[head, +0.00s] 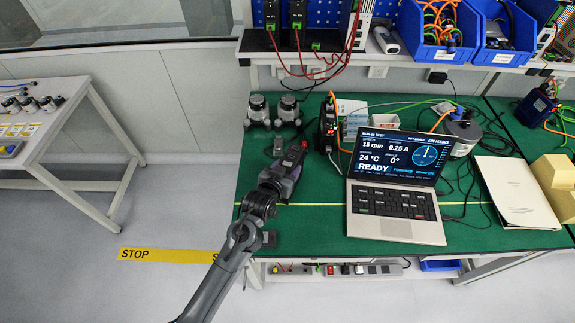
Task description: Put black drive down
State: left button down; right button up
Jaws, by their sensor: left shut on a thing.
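My left gripper (285,165) is over the left part of the green bench. It is shut on a dark thing, taken as the black drive (295,156), which is largely hidden by the gripper and hard to make out. A small red part shows at its far right end. I cannot tell whether the drive touches the bench top. Two black-and-silver round units (258,109) stand upright behind it, near the back left of the bench. My right gripper is not in view.
An open laptop (393,200) reading READY sits right of the gripper on the green bench (310,215). A black module (327,126) with cables stands behind. Papers (515,190) lie right. Blue bins (440,52) are on the shelf. Bare bench lies between gripper and laptop.

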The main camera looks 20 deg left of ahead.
pick_arm(q)
jog(key=shift+f, duration=0.45)
jog(key=c, duration=0.8)
grip_release()
jog(key=shift+f, duration=0.4)
jog(key=o, duration=0.5)
jog(key=shift+r, duration=0.1)
